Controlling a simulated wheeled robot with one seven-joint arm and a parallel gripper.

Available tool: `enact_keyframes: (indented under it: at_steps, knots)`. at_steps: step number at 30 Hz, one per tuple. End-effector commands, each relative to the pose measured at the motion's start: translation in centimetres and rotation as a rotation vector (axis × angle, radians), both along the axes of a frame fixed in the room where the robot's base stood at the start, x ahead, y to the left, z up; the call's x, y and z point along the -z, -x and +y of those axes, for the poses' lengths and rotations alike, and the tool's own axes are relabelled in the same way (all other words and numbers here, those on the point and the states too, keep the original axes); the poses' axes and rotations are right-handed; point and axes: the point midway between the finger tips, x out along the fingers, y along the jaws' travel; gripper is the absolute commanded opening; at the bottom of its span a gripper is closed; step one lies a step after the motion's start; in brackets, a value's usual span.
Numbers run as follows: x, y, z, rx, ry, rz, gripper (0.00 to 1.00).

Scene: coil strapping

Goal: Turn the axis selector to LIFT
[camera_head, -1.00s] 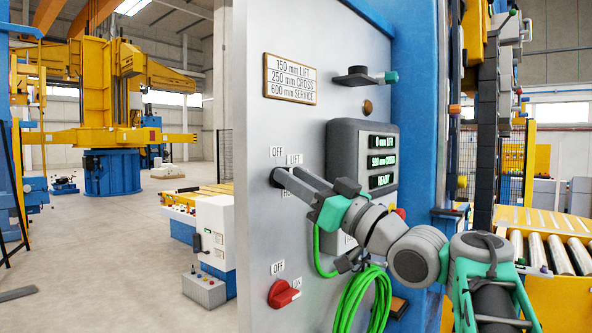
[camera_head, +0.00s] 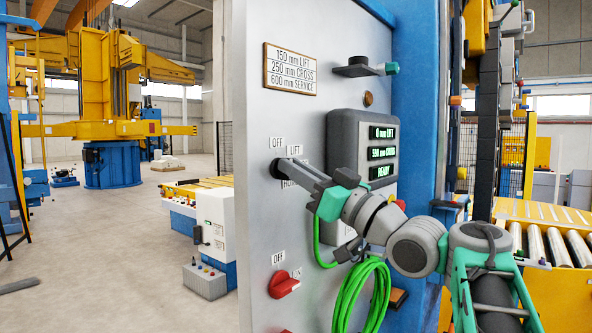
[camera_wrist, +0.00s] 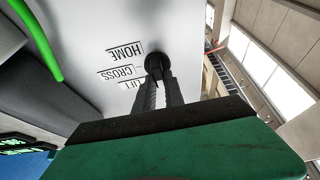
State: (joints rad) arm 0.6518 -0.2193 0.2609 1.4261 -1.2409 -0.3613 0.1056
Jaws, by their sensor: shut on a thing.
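The axis selector (camera_head: 274,168) is a small dark knob on the grey panel, mostly hidden behind my fingers. It also shows as a round black knob in the wrist view (camera_wrist: 154,60). My gripper (camera_head: 284,169) is shut on it, its fingers reaching in from the right. In the wrist view, the two fingers (camera_wrist: 158,80) close around the knob. The labels HOME (camera_wrist: 125,53), CROSS (camera_wrist: 122,72) and LIFT (camera_wrist: 133,84) appear beside it, LIFT partly covered by a finger. I cannot tell which label the knob points to.
A display box (camera_head: 362,148) shows green lines for LIFT, CROSS and READY. Below the selector is a red switch (camera_head: 284,284) marked OFF. A green cable coil (camera_head: 362,300) hangs under my wrist.

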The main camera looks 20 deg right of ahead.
Motion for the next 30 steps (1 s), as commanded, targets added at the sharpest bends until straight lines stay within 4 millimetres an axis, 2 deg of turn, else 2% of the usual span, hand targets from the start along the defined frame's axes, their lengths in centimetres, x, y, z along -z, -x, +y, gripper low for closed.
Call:
enact_keyframes:
  at_steps: [13,30]
  knots:
    - [0.01,0.06,0.08,-0.001,-0.082,0.060,0.00]
    - [-0.13,0.05,0.06,-0.002,-0.450,0.326,0.00]
